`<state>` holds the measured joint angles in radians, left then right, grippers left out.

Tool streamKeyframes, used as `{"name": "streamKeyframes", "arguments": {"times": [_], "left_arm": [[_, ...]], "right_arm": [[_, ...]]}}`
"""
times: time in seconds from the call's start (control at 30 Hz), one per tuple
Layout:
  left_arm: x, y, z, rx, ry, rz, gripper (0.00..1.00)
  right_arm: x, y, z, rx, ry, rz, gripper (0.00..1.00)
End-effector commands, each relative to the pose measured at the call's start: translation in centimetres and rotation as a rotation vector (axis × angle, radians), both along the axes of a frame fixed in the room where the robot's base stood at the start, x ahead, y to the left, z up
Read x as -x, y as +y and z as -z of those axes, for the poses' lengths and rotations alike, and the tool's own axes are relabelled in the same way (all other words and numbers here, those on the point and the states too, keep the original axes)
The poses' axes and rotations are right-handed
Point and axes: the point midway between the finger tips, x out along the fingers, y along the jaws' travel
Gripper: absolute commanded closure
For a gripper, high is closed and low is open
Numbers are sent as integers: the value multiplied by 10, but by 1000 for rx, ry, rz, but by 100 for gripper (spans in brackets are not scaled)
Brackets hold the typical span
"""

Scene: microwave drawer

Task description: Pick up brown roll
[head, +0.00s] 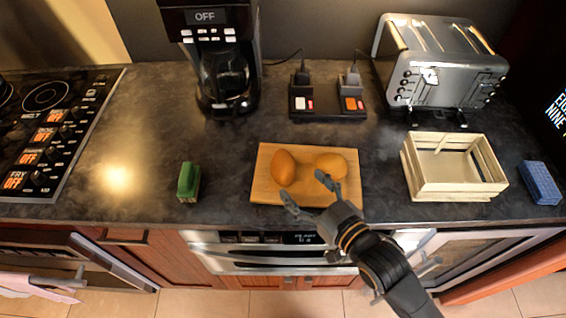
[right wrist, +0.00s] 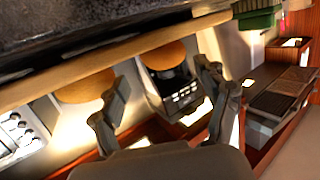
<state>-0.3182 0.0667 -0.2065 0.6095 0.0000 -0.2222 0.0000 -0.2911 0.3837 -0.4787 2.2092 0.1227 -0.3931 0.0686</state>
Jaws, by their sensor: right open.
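Two brown rolls sit on a wooden cutting board (head: 262,191) near the counter's front edge. The left roll (head: 283,167) is darker and upright-oval; the right roll (head: 331,165) is wider. My right gripper (head: 308,193) is open and empty, reaching over the board's front edge. One fingertip lies just in front of the right roll, the other before the left roll. In the tilted right wrist view, the left roll (right wrist: 165,55) shows between the open fingers (right wrist: 160,100), and the right roll (right wrist: 88,88) is partly behind one finger. My left gripper is not in view.
A green sponge-like block (head: 189,182) lies left of the board. A pale wooden crate (head: 455,190) and a blue block (head: 540,183) stand to the right. A coffee maker (head: 222,80), a black two-plug device (head: 327,106) and a toaster (head: 440,65) line the back.

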Motion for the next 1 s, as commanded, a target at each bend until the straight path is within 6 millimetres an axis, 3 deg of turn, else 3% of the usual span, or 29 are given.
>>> {"name": "streamKeyframes", "arguments": {"times": [0.33, 0.53, 0.8, 1.0], "left_arm": [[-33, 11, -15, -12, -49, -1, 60], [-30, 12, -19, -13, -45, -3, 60], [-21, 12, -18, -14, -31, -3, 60], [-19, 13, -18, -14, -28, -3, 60]], "right_arm": [[-27, 20, 5, 0, 0, 0, 25], [-46, 33, 13, 0, 0, 0, 25], [-48, 34, 15, 1, 1, 0, 25], [-48, 34, 15, 1, 1, 0, 66]]}}
